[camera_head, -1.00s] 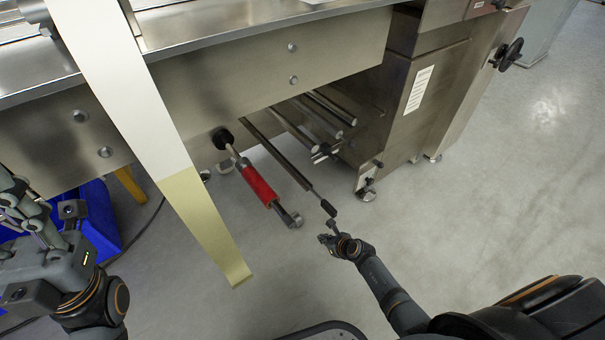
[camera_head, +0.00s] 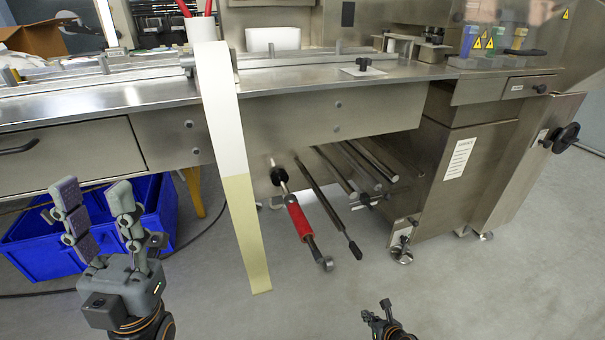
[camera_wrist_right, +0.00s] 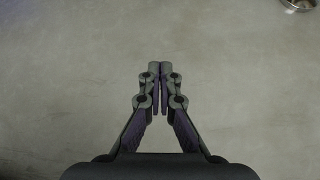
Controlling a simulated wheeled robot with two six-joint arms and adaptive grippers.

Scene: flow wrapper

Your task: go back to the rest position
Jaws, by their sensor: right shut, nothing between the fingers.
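My left gripper (camera_head: 97,205) stands upright at the lower left of the head view. Its two fingers point up and are apart, with nothing between them. My right gripper (camera_head: 376,309) is at the bottom of the head view, low over the floor and clear of the machine.
The steel flow wrapper (camera_head: 400,100) spans the back. A white and yellow film strip (camera_head: 232,150) hangs off its front. A red-sleeved rod (camera_head: 299,221) and a dark rod (camera_head: 326,204) stick out below. A blue crate (camera_head: 45,245) is behind my left gripper. The floor (camera_head: 480,290) at right is free.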

